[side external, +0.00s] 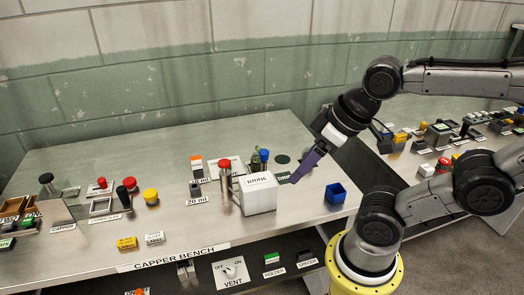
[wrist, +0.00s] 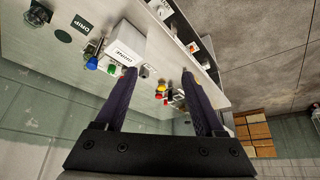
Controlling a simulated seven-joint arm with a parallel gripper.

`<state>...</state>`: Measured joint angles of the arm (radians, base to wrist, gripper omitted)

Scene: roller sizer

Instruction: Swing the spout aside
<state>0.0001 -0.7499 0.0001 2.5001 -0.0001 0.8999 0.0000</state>
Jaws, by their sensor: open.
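A white box labelled BRINE (side external: 258,193) stands on the capper bench, and it also shows at the upper left of the wrist view (wrist: 127,42). I cannot pick out a spout for certain. A grey upright cylinder with a red top (side external: 225,178) stands at the box's left side in the side view. A small grey part (wrist: 145,71) shows beside the box in the wrist view. My gripper (side external: 295,179) is tilted down, to the right of the box and apart from it. In the wrist view my gripper (wrist: 158,74) has its two dark purple fingers wide apart, with nothing held.
Blue-capped and green pieces (side external: 260,158) stand behind the box. Red and yellow knobs (side external: 151,196) and small blocks are at the left. The bench front (side external: 215,243) is mostly clear.

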